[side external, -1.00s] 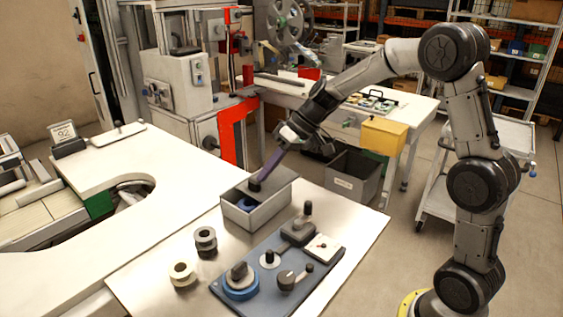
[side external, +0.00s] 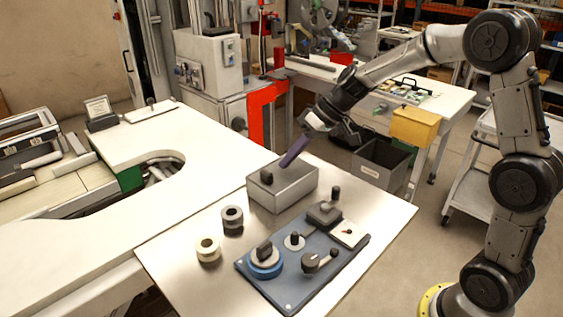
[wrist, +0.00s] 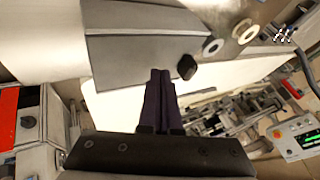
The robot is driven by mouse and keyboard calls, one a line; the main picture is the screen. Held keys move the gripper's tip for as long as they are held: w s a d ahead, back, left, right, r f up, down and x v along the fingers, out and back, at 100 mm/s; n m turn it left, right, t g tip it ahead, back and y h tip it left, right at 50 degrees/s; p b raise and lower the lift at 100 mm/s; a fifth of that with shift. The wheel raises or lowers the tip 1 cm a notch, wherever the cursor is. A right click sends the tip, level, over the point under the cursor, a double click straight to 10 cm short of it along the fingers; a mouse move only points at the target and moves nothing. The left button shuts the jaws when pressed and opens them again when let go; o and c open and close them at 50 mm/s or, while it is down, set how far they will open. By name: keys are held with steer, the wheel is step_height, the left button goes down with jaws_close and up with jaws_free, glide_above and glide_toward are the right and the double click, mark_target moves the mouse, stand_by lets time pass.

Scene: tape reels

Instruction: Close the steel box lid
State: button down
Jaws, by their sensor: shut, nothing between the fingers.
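The steel box (side external: 283,193) stands on the metal table, and its lid (side external: 290,175) lies flat across the top with the inside hidden. A black knob (side external: 266,177) sits on the lid near its left edge. My gripper (side external: 284,164) is shut and empty, with its purple fingers slanting down to just above the lid, right of the knob. I cannot tell whether the tips touch the lid. In the wrist view the shut fingers (wrist: 161,75) point at the edge of the grey lid (wrist: 140,55), beside the black knob (wrist: 187,67).
A blue fixture board (side external: 285,285) with a blue reel, levers and knobs lies in front of the box. A dark reel (side external: 232,218) and a pale reel (side external: 208,249) stand to its left.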

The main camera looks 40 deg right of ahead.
steer(key=d+v, duration=0.1)
steer(key=v, duration=0.9)
steer(key=s+a+r+n, duration=0.2)
steer(key=s+a+r, duration=0.3)
steer(key=a, duration=0.1)
steer(key=s+a+f+t+h, duration=0.1)
steer(key=s+f+h, duration=0.1)
steer(key=s, duration=0.7)
steer(key=s+a+f+h, duration=0.1)
steer(key=s+h, duration=0.1)
steer(key=s, duration=0.6)
steer(key=s+d+f+m+h, duration=0.1)
steer(key=s+d+f+m, duration=0.2)
steer(key=f, duration=0.2)
steer(key=shift+s+d+f+h, duration=0.25)
steer(key=shift+s+d+h, duration=0.05)
steer(key=shift+s+h, duration=0.1)
